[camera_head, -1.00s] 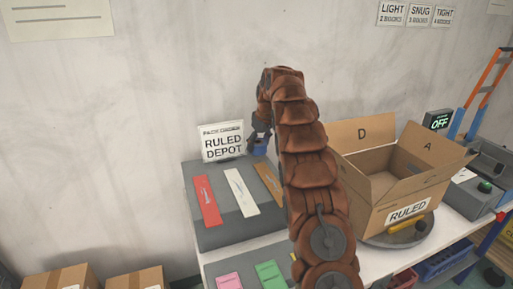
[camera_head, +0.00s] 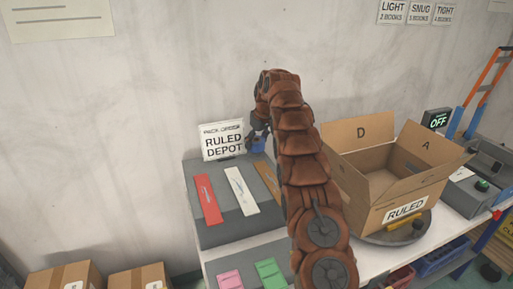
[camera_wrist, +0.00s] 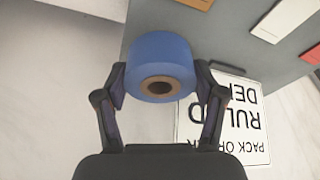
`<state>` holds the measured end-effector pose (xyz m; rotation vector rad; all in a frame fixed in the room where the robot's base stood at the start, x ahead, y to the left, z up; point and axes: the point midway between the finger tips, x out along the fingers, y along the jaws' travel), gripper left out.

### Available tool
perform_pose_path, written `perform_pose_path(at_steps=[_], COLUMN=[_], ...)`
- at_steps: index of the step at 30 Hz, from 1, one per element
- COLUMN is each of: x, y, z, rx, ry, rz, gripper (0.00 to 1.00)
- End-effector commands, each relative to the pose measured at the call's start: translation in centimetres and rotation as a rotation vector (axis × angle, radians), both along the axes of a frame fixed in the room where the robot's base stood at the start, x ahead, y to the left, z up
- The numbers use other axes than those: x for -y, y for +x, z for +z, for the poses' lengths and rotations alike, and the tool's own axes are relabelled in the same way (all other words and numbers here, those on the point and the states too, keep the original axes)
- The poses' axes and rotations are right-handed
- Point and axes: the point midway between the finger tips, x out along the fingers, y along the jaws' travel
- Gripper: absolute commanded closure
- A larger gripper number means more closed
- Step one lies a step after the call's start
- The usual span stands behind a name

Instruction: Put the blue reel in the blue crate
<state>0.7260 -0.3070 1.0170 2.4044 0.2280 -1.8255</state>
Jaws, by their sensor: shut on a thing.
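The blue reel (camera_wrist: 160,58), a roll with a brown core, sits between the two fingers of my gripper (camera_wrist: 161,88) in the wrist view. My gripper is shut on it. In the head view my gripper (camera_head: 258,134) is at the far end of my arm, near the wall, with a bit of the blue reel (camera_head: 257,146) showing just below it. A blue crate (camera_head: 440,262) is under the white table at the lower right, partly hidden by the table edge.
A grey block (camera_head: 220,230) with red and white cards stands beside the "RULED DEPOT" sign (camera_head: 223,142). An open cardboard box (camera_head: 395,185) sits on a round turntable (camera_head: 375,238) to the right. A red crate (camera_head: 402,279) is left of the blue crate.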

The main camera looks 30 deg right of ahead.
Motion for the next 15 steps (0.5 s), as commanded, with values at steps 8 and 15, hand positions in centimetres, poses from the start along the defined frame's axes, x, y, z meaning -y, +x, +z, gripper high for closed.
perform_pose_path(at_steps=[8, 15], x=[0.0, 0.0], y=[-0.1, -0.1], z=[-1.8, -2.9], rx=[-0.004, -0.001], ry=[0.001, 0.000], rz=[0.001, -0.001], gripper=[0.75, 0.75])
